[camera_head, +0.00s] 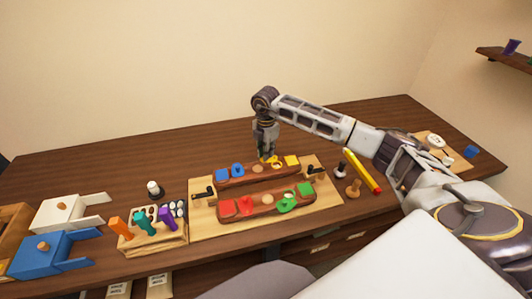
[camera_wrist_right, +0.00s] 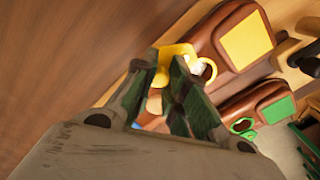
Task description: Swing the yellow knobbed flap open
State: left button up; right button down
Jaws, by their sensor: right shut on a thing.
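The yellow flap (camera_head: 271,159) is on the back brown block (camera_head: 245,172), between a wooden disc and a yellow square pad (camera_head: 291,161). In the right wrist view the yellow flap (camera_wrist_right: 177,52) shows at the fingertips, with a yellow ring part (camera_wrist_right: 207,69) beside it. My right gripper (camera_head: 266,154) comes down from above the block. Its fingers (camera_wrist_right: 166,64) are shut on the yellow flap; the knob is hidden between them. The hinge cannot be made out. My left gripper is not in view.
The front brown block (camera_head: 267,206) carries red and green pieces. Both blocks sit on a light wooden board (camera_head: 207,232). A rack with coloured handles (camera_head: 154,241) stands left, with white and blue boxes (camera_head: 47,254) beyond. A yellow-red stick (camera_head: 362,171) lies right.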

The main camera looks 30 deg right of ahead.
jog(key=shift+w+r, duration=0.1)
dwell(0.3)
jog(key=c, duration=1.4)
grip_release()
notch_tip(320, 180, up, 12)
jog(key=shift+f, duration=0.1)
